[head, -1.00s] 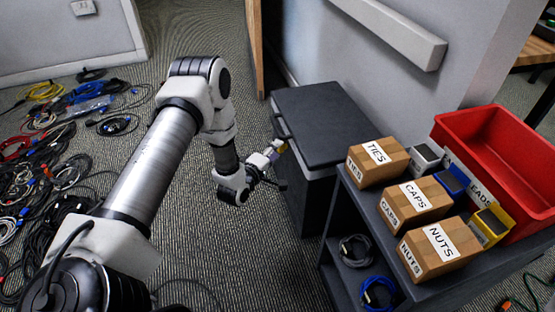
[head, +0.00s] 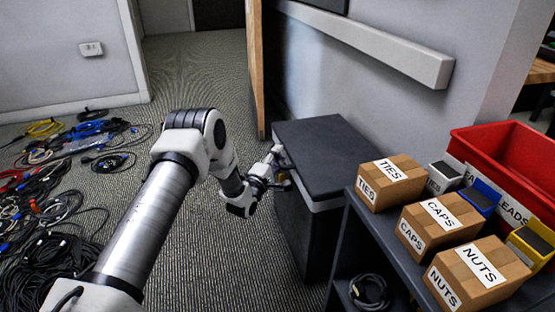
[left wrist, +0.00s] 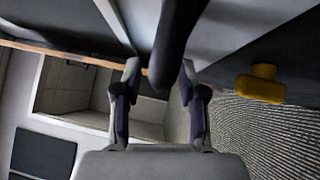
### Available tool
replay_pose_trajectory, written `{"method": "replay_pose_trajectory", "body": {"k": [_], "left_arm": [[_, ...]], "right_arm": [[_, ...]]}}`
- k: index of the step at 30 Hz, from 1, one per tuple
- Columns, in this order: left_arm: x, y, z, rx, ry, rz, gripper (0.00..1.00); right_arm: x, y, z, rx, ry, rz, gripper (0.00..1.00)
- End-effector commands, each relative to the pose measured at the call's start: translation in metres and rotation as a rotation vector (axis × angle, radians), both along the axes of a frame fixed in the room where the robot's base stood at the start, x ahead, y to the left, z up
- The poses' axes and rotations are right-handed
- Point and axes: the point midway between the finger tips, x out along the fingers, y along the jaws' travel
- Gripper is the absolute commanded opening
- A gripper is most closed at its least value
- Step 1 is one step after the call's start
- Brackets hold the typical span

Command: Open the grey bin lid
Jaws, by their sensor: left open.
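The grey bin (head: 305,235) stands against the wall in the head view, with its flat dark lid (head: 325,155) down on top. A light band runs under the lid's edge. My left gripper (head: 277,152) is at the lid's left edge, beside the bin. In the left wrist view my left gripper (left wrist: 160,72) is open, its two fingers apart. A dark rounded bar (left wrist: 178,40), which looks like the lid's handle, lies between the fingers' lines. I cannot tell whether the fingers touch it. My right gripper is not in view.
A dark shelf (head: 345,250) right of the bin holds boxes marked TIES (head: 390,182), CAPS (head: 440,222) and NUTS (head: 478,275), and a red tray (head: 510,155). Cables (head: 50,210) cover the floor at left. A yellow piece (left wrist: 262,85) shows in the wrist view.

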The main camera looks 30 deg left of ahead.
Motion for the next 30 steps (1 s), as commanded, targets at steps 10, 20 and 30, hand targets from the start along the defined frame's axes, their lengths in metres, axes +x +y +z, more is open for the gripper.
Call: {"method": "replay_pose_trajectory", "body": {"k": [10,20,30], "left_arm": [[0.000,0.000,0.000,0.001,0.001,0.000,0.00],[0.001,-0.001,0.027,0.038,0.043,-0.001,0.00],[0.012,-0.011,0.108,0.185,0.212,-0.002,0.00]], "right_arm": [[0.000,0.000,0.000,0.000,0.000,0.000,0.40],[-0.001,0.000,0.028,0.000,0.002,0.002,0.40],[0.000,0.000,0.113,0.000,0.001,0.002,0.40]]}}
